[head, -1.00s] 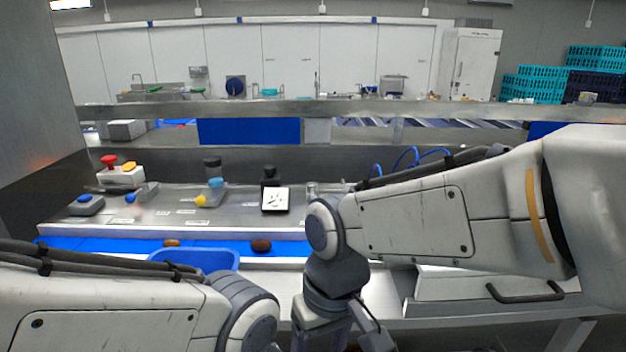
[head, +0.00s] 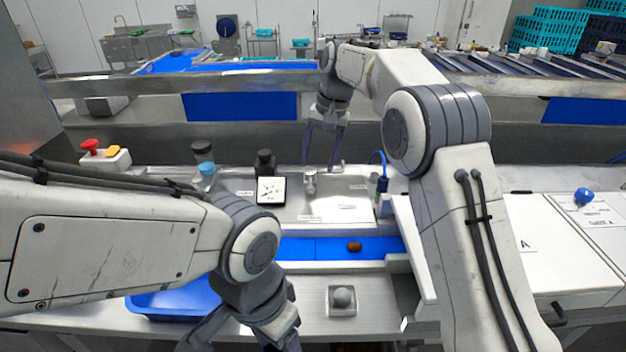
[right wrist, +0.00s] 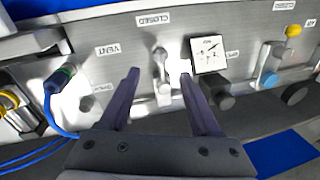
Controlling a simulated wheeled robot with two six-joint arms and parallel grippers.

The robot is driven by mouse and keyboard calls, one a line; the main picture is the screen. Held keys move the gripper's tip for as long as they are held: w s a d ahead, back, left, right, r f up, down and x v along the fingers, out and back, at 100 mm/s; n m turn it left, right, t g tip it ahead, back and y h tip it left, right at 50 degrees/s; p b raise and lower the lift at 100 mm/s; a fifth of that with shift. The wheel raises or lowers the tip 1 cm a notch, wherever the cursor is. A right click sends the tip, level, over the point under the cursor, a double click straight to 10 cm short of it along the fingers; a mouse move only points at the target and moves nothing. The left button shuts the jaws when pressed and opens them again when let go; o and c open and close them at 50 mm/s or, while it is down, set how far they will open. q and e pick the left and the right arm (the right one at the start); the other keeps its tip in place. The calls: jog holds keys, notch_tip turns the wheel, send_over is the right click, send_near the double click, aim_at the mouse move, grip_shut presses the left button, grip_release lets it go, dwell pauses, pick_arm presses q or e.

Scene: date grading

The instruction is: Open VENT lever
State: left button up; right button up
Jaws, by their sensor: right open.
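The VENT lever (head: 310,182) is a small metal handle on the steel panel, behind the blue belt in the head view. In the right wrist view the lever (right wrist: 161,62) stands near the CLOSED label (right wrist: 154,19), with the VENT label (right wrist: 107,49) and an OPEN label (right wrist: 89,104) to its left. My right gripper (right wrist: 160,76) is open, with a finger on either side of the lever in the picture. I cannot tell whether either finger touches it. In the head view the right gripper (head: 321,160) points down just behind the lever. My left gripper (head: 243,335) is low in the head view, partly cut off.
A square dial gauge (head: 271,190) stands left of the lever, and a blue cable with a connector (head: 382,184) is to its right. A date (head: 354,246) lies on the blue belt (head: 320,248). A blue tray (head: 175,301) is partly behind my left arm.

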aim_at(311, 187)
jog(key=f, duration=0.2)
jog(key=a+f+p, duration=0.1)
jog(key=f, duration=0.1)
jog(key=f+p, duration=0.1)
jog(key=f, duration=0.2)
jog(key=shift+w+a, duration=0.1)
jog(key=shift+a, duration=0.15)
jog(key=shift+f, duration=0.6)
jog(key=shift+a, duration=0.1)
grip_shut()
dwell(0.5)
